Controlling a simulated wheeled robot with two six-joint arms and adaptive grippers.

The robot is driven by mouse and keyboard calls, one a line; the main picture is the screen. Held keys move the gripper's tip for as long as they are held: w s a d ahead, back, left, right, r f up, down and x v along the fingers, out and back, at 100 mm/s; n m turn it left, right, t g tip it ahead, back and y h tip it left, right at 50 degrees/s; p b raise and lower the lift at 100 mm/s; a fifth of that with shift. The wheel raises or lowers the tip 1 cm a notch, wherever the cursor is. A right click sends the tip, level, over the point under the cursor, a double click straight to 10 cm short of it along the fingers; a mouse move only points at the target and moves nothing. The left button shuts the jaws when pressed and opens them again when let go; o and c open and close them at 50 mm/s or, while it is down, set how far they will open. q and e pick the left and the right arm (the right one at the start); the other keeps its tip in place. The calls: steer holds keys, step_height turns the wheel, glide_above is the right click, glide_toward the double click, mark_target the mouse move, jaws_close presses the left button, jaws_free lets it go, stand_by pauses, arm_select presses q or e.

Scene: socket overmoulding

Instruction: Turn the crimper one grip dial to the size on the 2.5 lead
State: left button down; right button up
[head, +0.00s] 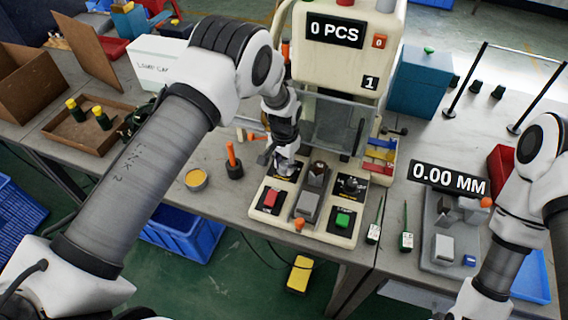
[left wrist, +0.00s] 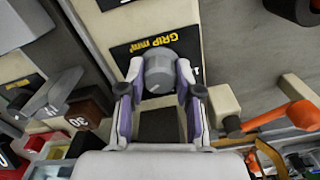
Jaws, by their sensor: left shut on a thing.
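My left gripper (head: 283,166) reaches down to the upper left of the crimper's pale control panel (head: 318,231). In the left wrist view the gripper (left wrist: 157,78) is shut on the grey grip dial (left wrist: 158,68), one finger on each side. The dial sits on a black plate marked "GRIP mm²" (left wrist: 128,48); a small white mark shows on the dial, but its set size is not readable. Two thin green leads with white tags, one (head: 374,232) and another (head: 406,240), lie right of the panel; their tags are too small to read. My right gripper is out of view.
The panel has a red button (head: 271,198), a green button (head: 343,219) and a second black dial (head: 352,185). An orange-handled tool (head: 232,160) stands left of it. The crimper display (head: 336,30) reads "0 PCS". A gauge sign (head: 449,179) reads "0.00 MM".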

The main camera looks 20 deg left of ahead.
mark_target(285, 163)
arm_select(q)
steer(key=c, duration=0.9)
jaws_free()
steer(key=shift+s+f, duration=0.1)
steer(key=shift+f, duration=0.05)
steer(key=shift+c, duration=0.2)
steer(key=shift+o, duration=0.8)
steer(key=shift+w, duration=0.2)
step_height(285, 163, up, 12)
